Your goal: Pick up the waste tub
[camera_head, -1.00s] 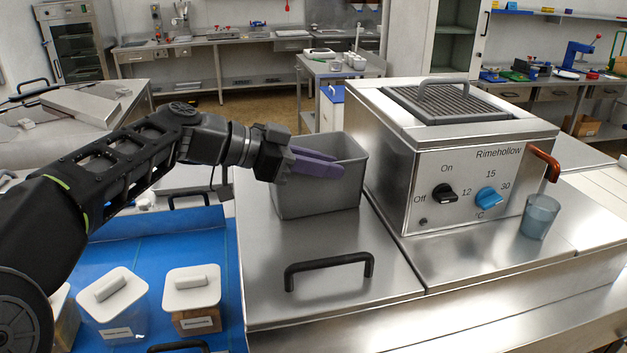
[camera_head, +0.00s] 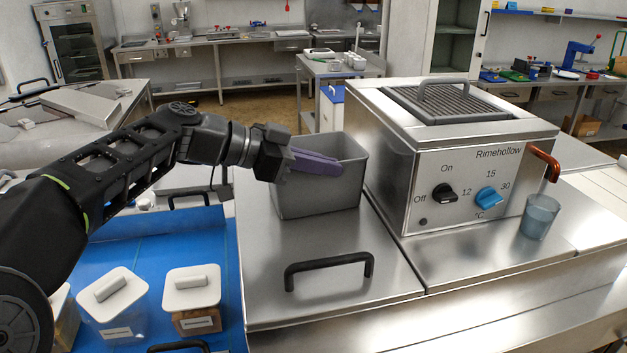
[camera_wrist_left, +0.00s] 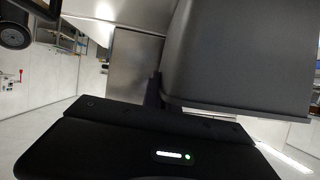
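The waste tub (camera_head: 318,200) is a grey, open-topped rectangular tub. It stands upright on the steel counter, left of the Rimehollow machine. In the left wrist view the tub (camera_wrist_left: 240,55) fills the upper right, very close. My left gripper (camera_head: 325,166) reaches in from the left at the tub's rim. Its purple fingers are closed together on the tub's wall at the rim. In the wrist view, a dark finger shows beside the tub's edge, and the other finger is hidden. The tub's base seems to rest on the counter. My right gripper is not in view.
The steel Rimehollow machine (camera_head: 470,180) stands close to the tub's right. A black handle (camera_head: 329,262) rises from the counter lid in front. White-lidded containers (camera_head: 192,290) stand on a blue surface at lower left. A translucent blue cup (camera_head: 539,218) stands at right.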

